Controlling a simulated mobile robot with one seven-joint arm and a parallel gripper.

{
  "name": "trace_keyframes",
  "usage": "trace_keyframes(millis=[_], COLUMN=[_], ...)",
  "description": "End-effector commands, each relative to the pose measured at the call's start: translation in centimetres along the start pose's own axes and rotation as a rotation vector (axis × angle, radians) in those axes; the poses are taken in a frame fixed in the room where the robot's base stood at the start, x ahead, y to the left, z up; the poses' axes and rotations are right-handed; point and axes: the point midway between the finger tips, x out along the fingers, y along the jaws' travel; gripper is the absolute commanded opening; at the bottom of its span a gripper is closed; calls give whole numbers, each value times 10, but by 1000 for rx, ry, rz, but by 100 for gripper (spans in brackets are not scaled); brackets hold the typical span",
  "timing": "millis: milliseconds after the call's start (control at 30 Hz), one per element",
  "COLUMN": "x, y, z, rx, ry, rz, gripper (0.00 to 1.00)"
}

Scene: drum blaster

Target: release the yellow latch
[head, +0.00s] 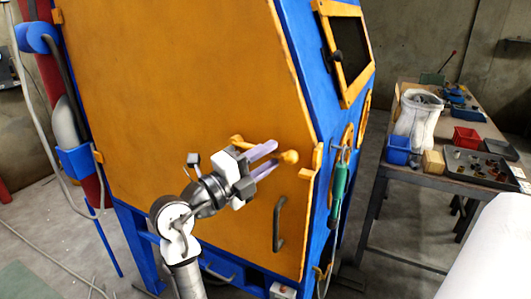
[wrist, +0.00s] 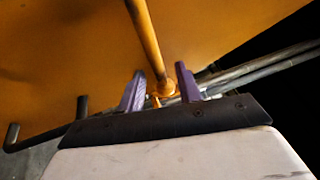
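The yellow latch (head: 290,156) is a bar with a round knob on the large orange door (head: 180,80) of the blue cabinet. In the head view its knob shows just past my fingertips, and part of its bar is hidden behind my gripper (head: 276,155). In the wrist view the latch bar (wrist: 148,40) runs down from the top edge and its lower end appears between my two purple fingers (wrist: 160,69). My gripper is open, with a gap on both sides of the bar. I cannot tell whether either finger touches it.
A green-handled tool (head: 339,190) hangs on the cabinet's right side. A workbench (head: 425,177) with bins stands at the right.

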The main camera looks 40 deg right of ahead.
Motion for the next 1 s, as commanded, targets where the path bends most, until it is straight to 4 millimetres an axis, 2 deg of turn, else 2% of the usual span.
trace_keyframes(millis=[267, 500, 533, 1000], x=[1, 1, 1, 5], y=[0, 0, 0, 0], z=[0, 0, 0, 0], rx=[0, 1, 1, -16], ry=[0, 0, 0, -3], rz=[0, 0, 0, -8], gripper=[33, 2, 0, 0])
